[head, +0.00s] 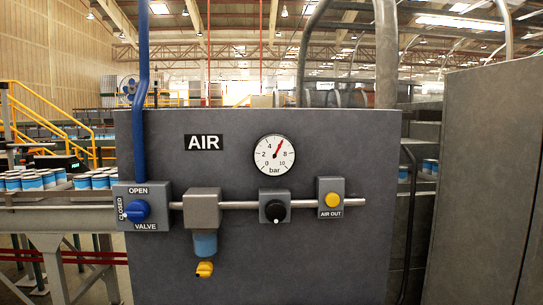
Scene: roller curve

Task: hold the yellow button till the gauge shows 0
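The yellow button (332,199) is round and sits on a small grey box labelled AIR OUT, at the right end of the pipe on the grey panel. Nothing touches it. The round white gauge (274,155) is above and left of it, marked in bar from 0 to 10. Its red needle points up and to the right, at about 6. My gripper is not in view.
The grey panel (330,255) also carries a blue valve knob (137,211), its white mark toward the CLOSED side, a filter with a blue bowl (204,244) and yellow tap (205,269), and a black knob (275,211). A tall grey cabinet (480,180) stands at right.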

